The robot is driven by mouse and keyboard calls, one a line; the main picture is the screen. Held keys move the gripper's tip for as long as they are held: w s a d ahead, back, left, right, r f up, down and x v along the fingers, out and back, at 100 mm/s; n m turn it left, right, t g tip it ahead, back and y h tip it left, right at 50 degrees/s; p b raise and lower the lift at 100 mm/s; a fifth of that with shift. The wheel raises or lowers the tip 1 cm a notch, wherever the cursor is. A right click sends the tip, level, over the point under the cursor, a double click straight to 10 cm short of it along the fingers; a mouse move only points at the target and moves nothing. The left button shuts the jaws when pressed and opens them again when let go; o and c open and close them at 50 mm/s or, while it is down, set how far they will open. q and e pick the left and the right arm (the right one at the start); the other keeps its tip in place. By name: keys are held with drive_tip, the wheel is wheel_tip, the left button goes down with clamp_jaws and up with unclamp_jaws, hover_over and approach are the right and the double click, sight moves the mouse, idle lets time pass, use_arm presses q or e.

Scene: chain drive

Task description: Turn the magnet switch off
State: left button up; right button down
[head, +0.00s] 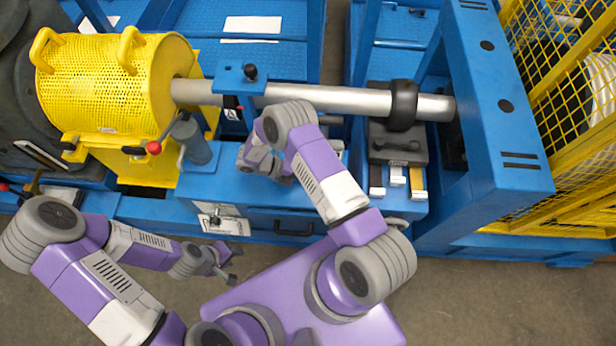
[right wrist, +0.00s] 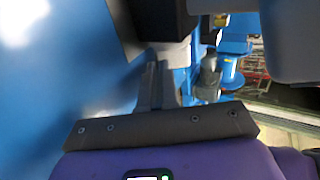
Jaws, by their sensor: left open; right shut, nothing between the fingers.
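I cannot pick out the magnet switch for certain in either view. My right arm reaches over the blue bench (head: 225,185), and my right gripper (head: 262,160) is partly hidden by its own wrist in the head view. In the right wrist view its grey fingers (right wrist: 158,75) are together with nothing between them. Their tips are close to a dark block with a grey lower part (right wrist: 168,22); whether they touch it I cannot tell. My left gripper (head: 230,266) is open and empty, in front of the bench, over the floor.
A steel shaft (head: 330,99) runs from a yellow mesh guard (head: 105,85) to a blue frame (head: 497,110), through a black collar (head: 403,105). A red-tipped lever (head: 154,147) and a grey cylinder (head: 192,143) stand left of my right gripper. A yellow cage (head: 570,195) is at right.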

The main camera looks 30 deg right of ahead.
drive_tip(key=shift+a+r+p, duration=0.1)
drive_tip(key=shift+r+p, duration=0.5)
drive_tip(key=shift+r, duration=0.3)
